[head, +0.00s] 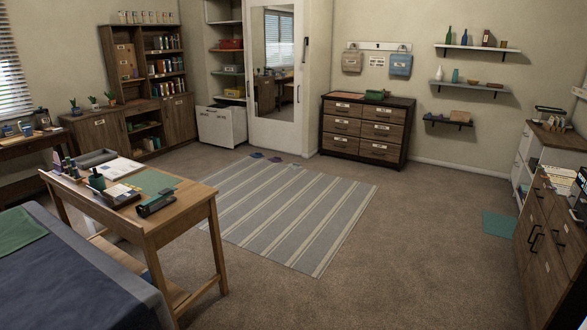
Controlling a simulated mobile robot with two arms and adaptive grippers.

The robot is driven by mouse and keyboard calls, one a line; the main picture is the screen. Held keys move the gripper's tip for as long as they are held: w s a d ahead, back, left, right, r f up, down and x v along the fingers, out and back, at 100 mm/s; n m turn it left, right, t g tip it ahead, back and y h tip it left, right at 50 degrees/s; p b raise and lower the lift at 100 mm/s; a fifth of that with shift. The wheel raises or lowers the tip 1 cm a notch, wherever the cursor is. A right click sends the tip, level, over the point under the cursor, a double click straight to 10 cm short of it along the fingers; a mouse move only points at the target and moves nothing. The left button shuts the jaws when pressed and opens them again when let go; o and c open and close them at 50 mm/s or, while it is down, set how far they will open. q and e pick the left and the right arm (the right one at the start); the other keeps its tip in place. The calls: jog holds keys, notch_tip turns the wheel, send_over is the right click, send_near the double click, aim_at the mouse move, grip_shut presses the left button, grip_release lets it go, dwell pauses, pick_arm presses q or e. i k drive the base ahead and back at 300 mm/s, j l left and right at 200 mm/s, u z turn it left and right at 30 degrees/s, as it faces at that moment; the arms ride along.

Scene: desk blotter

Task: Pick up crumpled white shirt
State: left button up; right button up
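I cannot make out a crumpled white shirt for certain. A small pale crumpled item (296,166) lies at the far right corner of the striped rug (290,210), too small to identify. A purplish item (275,159) and a dark bluish item (257,155) lie in a row to its left. A whitish shape (103,219) shows partly under the wooden desk, mostly hidden by the desk and the bed. Neither of my grippers can be made out in this view.
The wooden desk (165,213) and a bed with dark blue cover (70,275) fill the left front. A dark wood dresser (365,128) stands at the back. Wooden cabinets (545,235) line the right. The carpet (410,235) between is mostly clear, with a teal mat (499,224).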

aim_at(294, 166)
jog(key=i, duration=8.6)
jog(key=l+z, duration=0.05)
jog(key=l, duration=0.25)
